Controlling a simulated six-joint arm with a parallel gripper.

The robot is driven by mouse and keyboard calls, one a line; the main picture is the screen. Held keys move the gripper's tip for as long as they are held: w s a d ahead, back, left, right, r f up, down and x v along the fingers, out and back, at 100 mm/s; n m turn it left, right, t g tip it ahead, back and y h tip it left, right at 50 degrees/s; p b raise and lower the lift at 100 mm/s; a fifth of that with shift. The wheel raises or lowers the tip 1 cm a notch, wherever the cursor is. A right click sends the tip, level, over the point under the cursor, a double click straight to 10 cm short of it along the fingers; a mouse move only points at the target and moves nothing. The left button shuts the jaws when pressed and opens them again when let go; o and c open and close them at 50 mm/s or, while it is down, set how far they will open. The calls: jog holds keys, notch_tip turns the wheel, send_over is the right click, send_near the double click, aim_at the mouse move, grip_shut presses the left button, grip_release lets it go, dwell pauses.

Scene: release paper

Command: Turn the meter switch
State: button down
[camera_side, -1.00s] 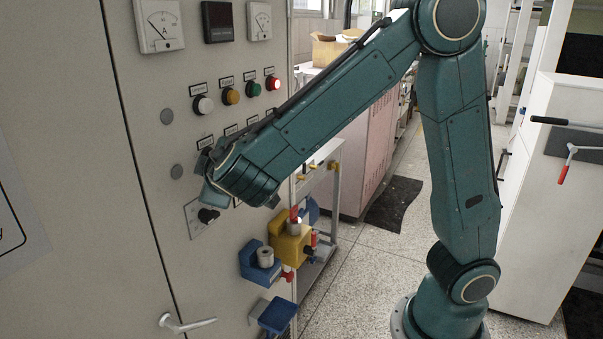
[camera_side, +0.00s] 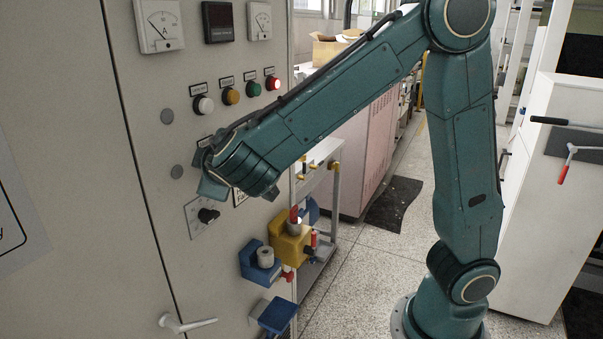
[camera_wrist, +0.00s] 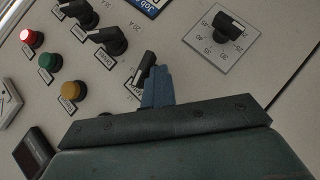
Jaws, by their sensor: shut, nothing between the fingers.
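Several black rotary switches show on the grey panel in the wrist view: one at the top left (camera_wrist: 78,12), one below it (camera_wrist: 110,40), and one close by my gripper (camera_wrist: 147,64). In the side view my arm hides most of these switches and the fingertips.
A numbered black dial (camera_wrist: 230,27) is on the panel, also seen in the side view (camera_side: 208,215). Red (camera_wrist: 31,39), green (camera_wrist: 50,62) and yellow (camera_wrist: 72,91) buttons are nearby. Meters (camera_side: 160,25) sit above. Blue (camera_side: 262,262) and yellow (camera_side: 290,245) blocks project from the panel below.

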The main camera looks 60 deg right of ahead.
jog(key=shift+d+r, duration=0.1)
jog(key=shift+r, duration=0.15)
jog(key=s+a+f, duration=0.4)
jog(key=s+a, duration=0.3)
jog(key=a, duration=0.3)
jog(key=shift+a+f, duration=0.25)
jog(key=shift+a, duration=0.05)
